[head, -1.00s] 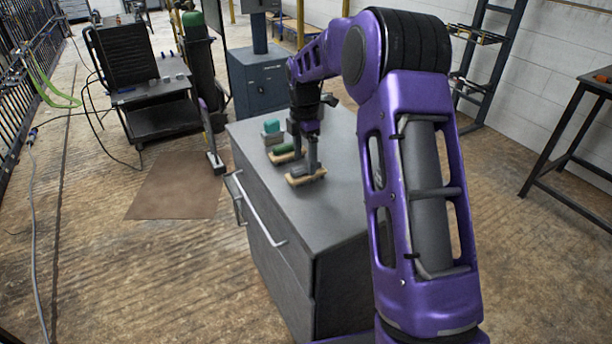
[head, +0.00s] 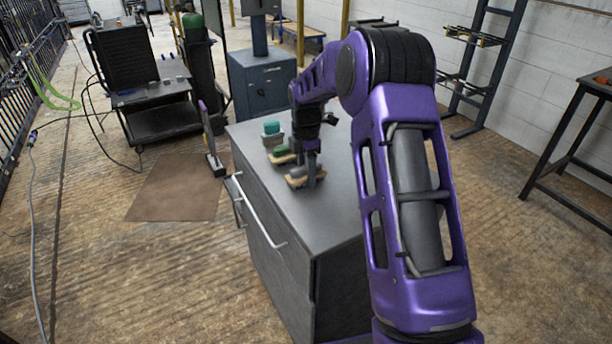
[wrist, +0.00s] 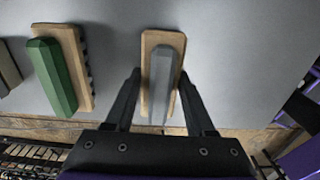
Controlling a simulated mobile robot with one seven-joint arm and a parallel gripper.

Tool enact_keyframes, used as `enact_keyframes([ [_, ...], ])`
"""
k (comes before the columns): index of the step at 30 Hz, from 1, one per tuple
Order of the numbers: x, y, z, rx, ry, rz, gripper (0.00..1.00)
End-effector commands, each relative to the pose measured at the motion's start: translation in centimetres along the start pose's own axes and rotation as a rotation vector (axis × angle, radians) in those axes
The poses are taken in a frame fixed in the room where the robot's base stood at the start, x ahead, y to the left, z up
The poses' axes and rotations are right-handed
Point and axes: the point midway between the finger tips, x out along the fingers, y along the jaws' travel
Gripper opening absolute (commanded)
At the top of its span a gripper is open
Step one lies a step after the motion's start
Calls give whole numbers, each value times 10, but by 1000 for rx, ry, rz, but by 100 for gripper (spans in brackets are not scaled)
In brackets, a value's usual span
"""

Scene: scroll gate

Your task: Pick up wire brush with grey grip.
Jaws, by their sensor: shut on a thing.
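The wire brush with grey grip (wrist: 164,78) has a tan wooden base and a grey block on top. In the head view the same brush (head: 297,180) is on the grey cabinet top, partly hidden by my fingers. My gripper (wrist: 161,95) is shut on it, with one finger along each long side in the wrist view. I cannot tell whether the brush is clear of the surface. A second brush with a green grip (wrist: 55,75) lies to the left in the wrist view and behind in the head view (head: 281,153).
A grey block with a teal one (head: 272,130) stands behind the green brush. The cabinet top (head: 340,215) is bare toward the front and right. A black cart (head: 150,110) and a dark cabinet (head: 262,85) stand behind on the floor.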

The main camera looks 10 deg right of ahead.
Motion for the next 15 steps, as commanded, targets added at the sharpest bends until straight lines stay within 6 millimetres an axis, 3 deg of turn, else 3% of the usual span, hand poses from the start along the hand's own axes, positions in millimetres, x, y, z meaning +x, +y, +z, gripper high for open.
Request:
enact_keyframes([
  [1, 0, 0, 0, 0, 0, 0, 17],
  [4, 0, 0, 0, 0, 0, 0, 0],
  [11, -1, 0, 0, 0, 0, 1, 0],
  [15, -11, 1, 0, 0, -1, 3, 0],
])
